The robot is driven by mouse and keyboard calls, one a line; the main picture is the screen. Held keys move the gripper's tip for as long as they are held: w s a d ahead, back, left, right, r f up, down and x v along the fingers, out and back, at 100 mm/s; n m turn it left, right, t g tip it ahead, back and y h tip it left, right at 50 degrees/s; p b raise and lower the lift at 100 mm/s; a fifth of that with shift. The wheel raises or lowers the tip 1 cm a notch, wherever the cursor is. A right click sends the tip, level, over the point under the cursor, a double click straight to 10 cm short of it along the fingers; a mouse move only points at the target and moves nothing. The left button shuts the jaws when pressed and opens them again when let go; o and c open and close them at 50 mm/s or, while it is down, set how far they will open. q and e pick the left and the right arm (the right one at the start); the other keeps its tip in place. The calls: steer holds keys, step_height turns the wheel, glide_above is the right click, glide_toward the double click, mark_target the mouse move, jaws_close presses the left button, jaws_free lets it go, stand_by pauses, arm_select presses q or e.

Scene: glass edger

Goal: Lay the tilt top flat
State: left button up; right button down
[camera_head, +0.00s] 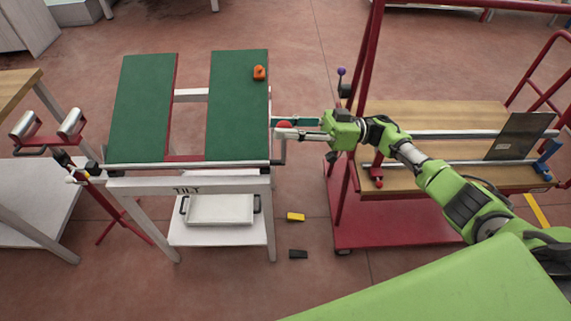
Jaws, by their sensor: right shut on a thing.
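The tilt top (238,105) is two green padded panels with a gap between them, on a white frame marked TILT (188,190). A metal rail runs along its near edge. I cannot tell its exact angle from this view. A red knob (284,125) on a lever stands at the top's right side. My right gripper (290,128) reaches in from the right and is shut at this red knob. Its fingers partly hide the lever. An orange object (259,73) lies on the right panel near the far edge. My left gripper is out of view.
A red cart (385,235) with a wooden deck and a dark panel (519,137) stands at right. A white tray (219,210) sits under the top. A yellow block (296,217) and a black block (298,254) lie on the floor. A red roller stand (95,190) is at left.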

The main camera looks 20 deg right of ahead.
steer(key=w+d+r+m+t+b, duration=0.1)
steer(key=w+d+r+m+b, duration=0.1)
steer(key=w+m+b, duration=0.3)
steer(key=w+d+b, duration=0.1)
steer(key=w+b, duration=0.2)
steer(key=w, duration=0.3)
steer(key=shift+d+r+m+t, duration=0.15)
steer(key=shift+r+m+t, duration=0.15)
steer(key=shift+m+t, duration=0.1)
steer(key=c, duration=2)
jaws_free()
steer(key=o, duration=0.4)
steer(key=shift+w, duration=0.1)
steer(key=shift+f, duration=0.2)
